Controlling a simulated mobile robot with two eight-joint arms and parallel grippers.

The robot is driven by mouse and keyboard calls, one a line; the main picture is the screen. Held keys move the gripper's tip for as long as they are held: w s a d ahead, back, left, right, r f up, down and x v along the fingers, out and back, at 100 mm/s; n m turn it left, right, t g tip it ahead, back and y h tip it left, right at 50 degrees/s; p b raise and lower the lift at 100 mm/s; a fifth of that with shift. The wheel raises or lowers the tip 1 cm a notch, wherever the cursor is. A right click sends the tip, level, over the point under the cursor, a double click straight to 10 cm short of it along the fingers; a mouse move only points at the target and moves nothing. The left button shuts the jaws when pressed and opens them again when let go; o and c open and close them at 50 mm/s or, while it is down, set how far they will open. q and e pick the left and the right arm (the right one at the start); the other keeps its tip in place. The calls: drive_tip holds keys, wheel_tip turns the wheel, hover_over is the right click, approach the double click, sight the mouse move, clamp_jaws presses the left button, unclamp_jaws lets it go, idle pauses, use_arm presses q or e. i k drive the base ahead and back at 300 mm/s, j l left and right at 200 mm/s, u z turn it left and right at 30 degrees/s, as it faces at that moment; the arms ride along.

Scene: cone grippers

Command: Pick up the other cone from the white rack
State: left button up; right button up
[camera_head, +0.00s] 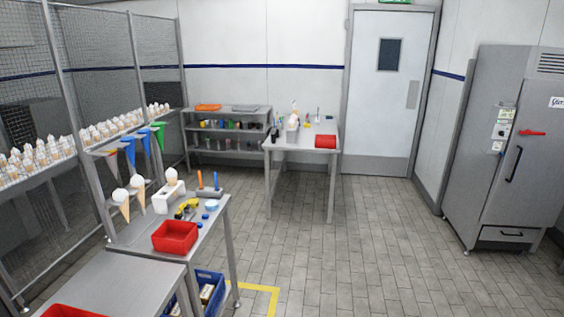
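Neither of my grippers shows in the head view. Two tan cones with round white tops, a left one (122,204) and a right one (138,193), are at the back left of a metal table (190,251). I cannot tell what holds them. A white block-like thing with a round white top (169,194) stands just right of them; I cannot tell whether it is the white rack. Many small white-topped cones (60,152) stand in rows on a long shelf at the left.
A red bin (175,237), a yellow tool (188,206) and orange-topped upright items (208,183) are on the near table. A blue crate (209,291) is below it. A second table (300,141) stands farther back. A grey fridge (512,150) is at right. The middle floor is clear.

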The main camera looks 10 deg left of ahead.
sight(171, 174)
drive_tip(key=i, duration=1.7)
drive_tip(key=i+u, duration=0.3)
drive_tip(key=u, duration=0.15)
drive_tip(key=i+l+u, duration=0.1)
drive_tip(key=i+u, duration=0.2)
drive_tip(key=u, duration=0.2)
drive_tip(key=i+l+u, duration=0.25)
drive_tip(key=u, duration=0.2)
drive_tip(key=i+u, duration=0.15)
drive_tip(key=u, duration=0.25)
drive_tip(key=i+u, duration=0.15)
drive_tip(key=u, duration=0.25)
drive_tip(key=i+l+u, duration=0.1)
drive_tip(key=u, duration=0.3)
drive_tip(key=i+l+u, duration=0.1)
drive_tip(key=u, duration=0.3)
drive_tip(key=i+l+u, duration=0.3)
drive_tip(key=u, duration=0.2)
drive_tip(key=l, duration=0.1)
